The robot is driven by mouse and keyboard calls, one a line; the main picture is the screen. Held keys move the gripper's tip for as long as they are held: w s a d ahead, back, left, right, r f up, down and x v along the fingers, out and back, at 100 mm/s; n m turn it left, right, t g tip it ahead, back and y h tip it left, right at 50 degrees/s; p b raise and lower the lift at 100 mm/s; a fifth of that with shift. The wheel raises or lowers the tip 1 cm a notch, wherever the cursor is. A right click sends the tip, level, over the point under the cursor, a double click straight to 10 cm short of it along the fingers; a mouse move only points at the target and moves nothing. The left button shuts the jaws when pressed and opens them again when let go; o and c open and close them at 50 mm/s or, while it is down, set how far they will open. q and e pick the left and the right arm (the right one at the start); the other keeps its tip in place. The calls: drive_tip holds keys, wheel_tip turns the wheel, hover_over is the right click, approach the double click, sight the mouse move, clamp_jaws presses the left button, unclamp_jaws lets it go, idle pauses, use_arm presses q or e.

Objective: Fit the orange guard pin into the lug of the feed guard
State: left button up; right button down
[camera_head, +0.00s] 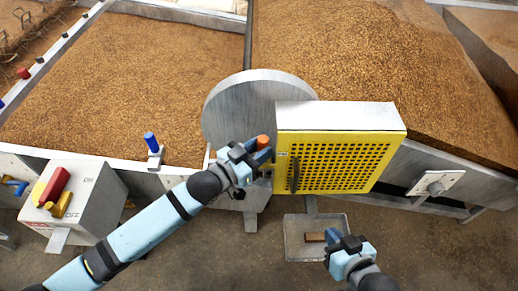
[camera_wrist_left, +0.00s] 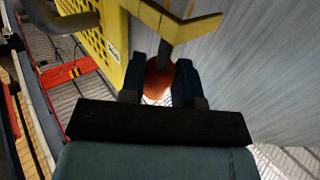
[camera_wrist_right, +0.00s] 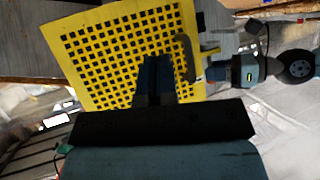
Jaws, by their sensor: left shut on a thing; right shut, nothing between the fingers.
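The feed guard (camera_head: 340,160) is a yellow perforated panel with a dark handle and a pale top. Its yellow lug (camera_wrist_left: 190,28) shows in the left wrist view as an angled bracket. My left gripper (camera_head: 258,155) is shut on the orange guard pin (camera_head: 262,141) at the guard's left edge. In the left wrist view the pin's orange head (camera_wrist_left: 158,80) is between the fingers, and a grey shaft runs from it to the lug. I cannot tell whether the shaft is inside the lug. My right gripper (camera_head: 346,243) is shut and empty, low in front of the guard.
A grey disc (camera_head: 255,100) stands behind the guard. Bins of brown grain (camera_head: 130,80) lie beyond. A grey tray (camera_head: 290,250) with a brown block is below the guard. A control box (camera_head: 90,190) with a red switch stands at left.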

use_arm(q)
drive_tip(key=shift+f, duration=0.7)
drive_tip(key=shift+s+f+b, duration=0.1)
drive_tip(key=shift+f+b, duration=0.25)
drive_tip(key=shift+f, duration=0.75)
drive_tip(key=shift+f, duration=0.15)
drive_tip(key=o, duration=1.1)
drive_tip(key=shift+s, duration=0.1)
drive_tip(key=shift+c, duration=0.2)
drive_tip(key=shift+f, duration=0.15)
drive_tip(key=shift+a, duration=0.1)
drive_tip(key=shift+s+a+f, duration=0.1)
drive_tip(key=shift+s+a, duration=0.2)
drive_tip(key=shift+a, duration=0.05)
drive_tip(key=r+p+v, duration=0.1)
drive_tip(key=p+v, duration=0.1)
drive_tip(key=v, duration=1)
drive_tip(key=shift+s+a+r, duration=0.2)
use_arm(e)
drive_tip(key=shift+d, duration=0.2)
